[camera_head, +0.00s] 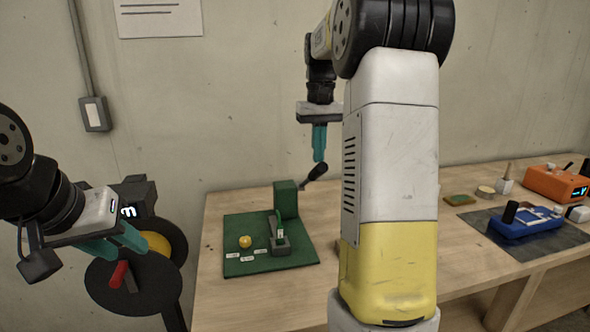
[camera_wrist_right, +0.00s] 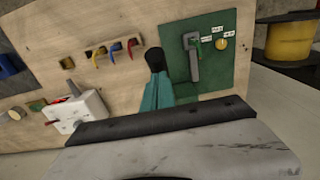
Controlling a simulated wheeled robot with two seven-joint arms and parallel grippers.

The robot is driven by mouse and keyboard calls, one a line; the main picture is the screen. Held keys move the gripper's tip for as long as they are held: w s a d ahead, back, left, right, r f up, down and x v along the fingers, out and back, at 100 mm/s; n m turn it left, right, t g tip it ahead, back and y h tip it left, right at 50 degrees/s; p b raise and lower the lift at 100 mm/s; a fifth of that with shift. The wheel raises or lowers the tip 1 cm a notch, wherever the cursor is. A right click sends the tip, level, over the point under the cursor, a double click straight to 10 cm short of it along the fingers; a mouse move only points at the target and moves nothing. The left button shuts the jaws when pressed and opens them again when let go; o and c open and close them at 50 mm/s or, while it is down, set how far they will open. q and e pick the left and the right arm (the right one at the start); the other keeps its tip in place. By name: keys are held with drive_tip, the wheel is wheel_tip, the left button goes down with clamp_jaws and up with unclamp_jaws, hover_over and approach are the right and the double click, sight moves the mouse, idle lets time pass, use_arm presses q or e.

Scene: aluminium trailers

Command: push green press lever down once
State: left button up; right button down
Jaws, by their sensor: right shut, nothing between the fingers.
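The green press stands on a green base plate (camera_head: 240,228), with an upright green block (camera_head: 286,200) and a grey fixture in front. Its lever (camera_head: 315,173) sticks up to the right from the block and has a black grip. My right gripper (camera_head: 319,158) is shut and empty, its teal fingers pointing down just above the lever grip. In the wrist view the black grip (camera_wrist_right: 155,59) shows right at the fingertips (camera_wrist_right: 157,80); I cannot tell whether they touch. My left gripper (camera_head: 132,247) is open and empty at the left, away from the press.
A yellow knob (camera_head: 245,241) and white labels sit on the plate. A blue device (camera_head: 525,221) and an orange box (camera_head: 556,184) stand to the right on the wooden table (camera_head: 235,300). A dark reel stand (camera_head: 140,290) is by my left gripper. My right arm hides the table's middle.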

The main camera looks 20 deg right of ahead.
wheel_tip(320, 180, down, 14)
idle(2.3)
drive_tip(key=shift+r, duration=0.1)
drive_tip(key=shift+r, duration=8.25)
drive_tip(key=shift+d, duration=0.1)
